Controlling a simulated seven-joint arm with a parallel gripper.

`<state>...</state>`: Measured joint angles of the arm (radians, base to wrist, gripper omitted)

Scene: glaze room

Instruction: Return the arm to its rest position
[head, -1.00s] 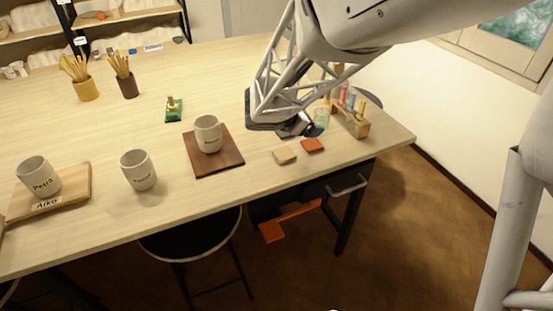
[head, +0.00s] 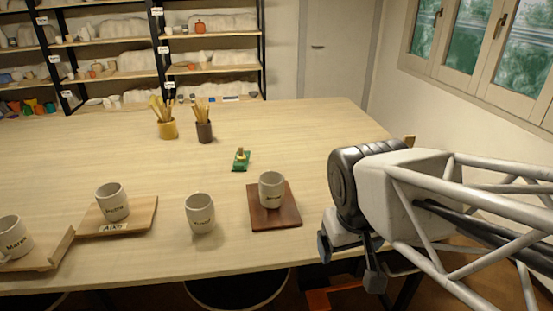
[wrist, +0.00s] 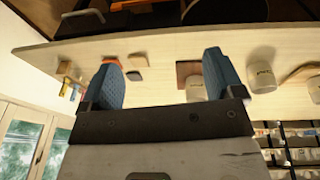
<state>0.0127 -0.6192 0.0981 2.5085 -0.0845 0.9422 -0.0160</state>
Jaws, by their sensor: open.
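My gripper (head: 350,264) is at the lower right of the head view, at the table's right front part. In the wrist view its two blue fingers (wrist: 161,68) stand wide apart with nothing held between them. The arm behind it reaches in from the right edge of the head view. A mug (head: 271,188) stands upright on a dark red-brown board (head: 288,212) to the left of my gripper, apart from it. Another mug (head: 199,212) stands on the bare table (head: 310,130) further left.
A mug (head: 112,202) stands on a wooden board labelled Aiko (head: 145,215). One more mug (head: 12,235) is at the left edge. The table's back right is clear.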

